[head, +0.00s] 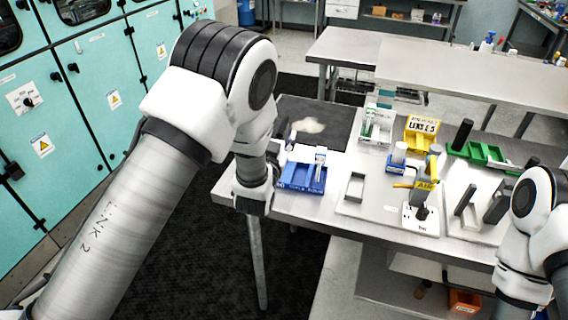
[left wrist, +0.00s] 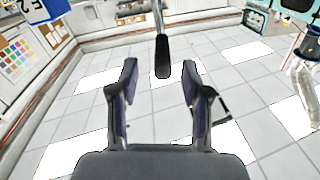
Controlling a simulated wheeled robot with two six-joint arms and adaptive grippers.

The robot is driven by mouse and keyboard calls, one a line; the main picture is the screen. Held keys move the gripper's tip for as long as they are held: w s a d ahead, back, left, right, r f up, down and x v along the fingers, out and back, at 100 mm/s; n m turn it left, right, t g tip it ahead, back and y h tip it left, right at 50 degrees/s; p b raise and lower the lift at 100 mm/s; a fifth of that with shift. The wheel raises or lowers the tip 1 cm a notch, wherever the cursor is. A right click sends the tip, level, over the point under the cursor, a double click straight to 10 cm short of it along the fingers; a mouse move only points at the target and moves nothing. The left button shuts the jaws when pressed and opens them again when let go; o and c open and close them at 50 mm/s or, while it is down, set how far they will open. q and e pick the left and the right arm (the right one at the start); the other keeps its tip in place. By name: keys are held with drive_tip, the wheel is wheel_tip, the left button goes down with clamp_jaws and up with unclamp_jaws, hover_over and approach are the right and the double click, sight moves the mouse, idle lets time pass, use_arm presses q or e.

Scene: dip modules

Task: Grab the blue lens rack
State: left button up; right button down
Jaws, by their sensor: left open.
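A blue rack-like tray (head: 303,177) sits at the left front of the metal table, with a small white and blue item standing at it; it is the likely blue lens rack. My left arm comes down just left of it, and its wrist is close beside the tray's left side. In the left wrist view my left gripper (left wrist: 160,78) is open, with nothing between its fingers. That view shows floor and a dark rod beyond the fingers, and no clear sight of the rack. My right arm shows at the right edge of the head view; its gripper is out of view.
The metal table (head: 325,212) also holds a yellow labelled bin (head: 421,131), a green tray (head: 478,152), a white power strip (head: 420,220) and dark upright blocks. A second bench (head: 450,75) stands behind. Teal cabinets (head: 95,100) line the left.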

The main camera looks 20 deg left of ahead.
sight(286, 119)
use_arm(q)
drive_tip(key=w, duration=0.1)
drive_tip(key=p, duration=0.1)
drive_tip(key=w, duration=0.1)
drive_tip(key=shift+w+a+r+p, duration=0.3)
drive_tip(key=shift+w+p, duration=0.05)
drive_tip(key=shift+p, duration=0.05)
drive_tip(key=w, duration=0.1)
drive_tip(key=w+f, duration=0.1)
drive_tip(key=w, duration=0.1)
drive_tip(key=shift+a+f, duration=0.1)
drive_tip(key=shift+f, duration=0.2)
drive_tip(key=shift+s+r, duration=0.2)
drive_tip(key=shift+c, duration=0.3)
drive_tip(key=shift+s+r, duration=0.2)
drive_tip(key=c, duration=0.5)
drive_tip(key=shift+s, duration=0.1)
clamp_jaws()
drive_tip(key=shift+w, duration=0.2)
